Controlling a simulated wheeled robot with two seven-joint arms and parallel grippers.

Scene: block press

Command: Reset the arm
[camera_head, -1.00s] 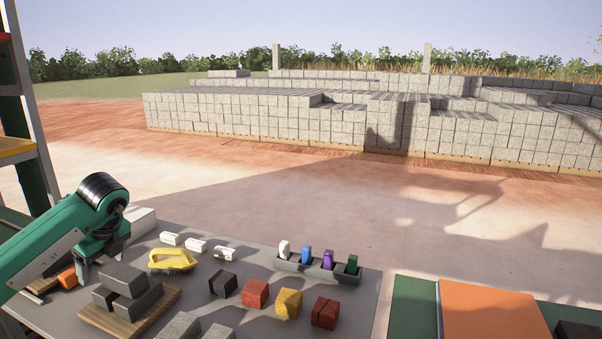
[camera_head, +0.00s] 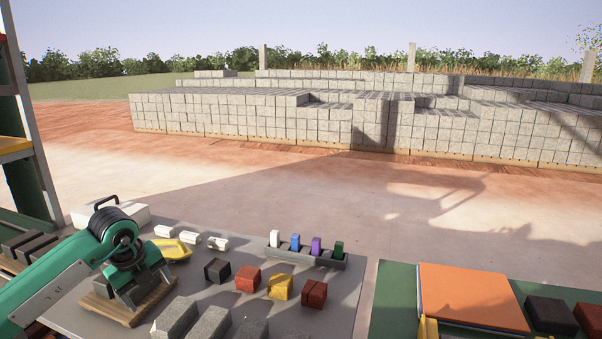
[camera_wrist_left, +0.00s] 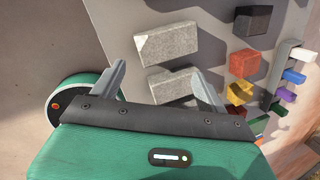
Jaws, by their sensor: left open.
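My left gripper (camera_head: 138,290) is above the wooden board at the left of the grey table in the head view, in front of the dark grey blocks stacked there and partly hiding them. In the left wrist view the two fingers of my left gripper (camera_wrist_left: 160,88) are spread apart with nothing held between them. Light grey blocks (camera_wrist_left: 167,44) lie on the table beyond the fingers. My green left arm (camera_head: 60,285) comes in from the left. My right gripper does not show.
Black, red and yellow cubes (camera_head: 280,286) sit mid-table, with a grey holder (camera_head: 330,260) of coloured pieces behind them. A yellow-handled tool (camera_head: 172,250) and small white blocks (camera_head: 218,243) lie at the back. An orange panel (camera_head: 465,295) rests on a green surface at right.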

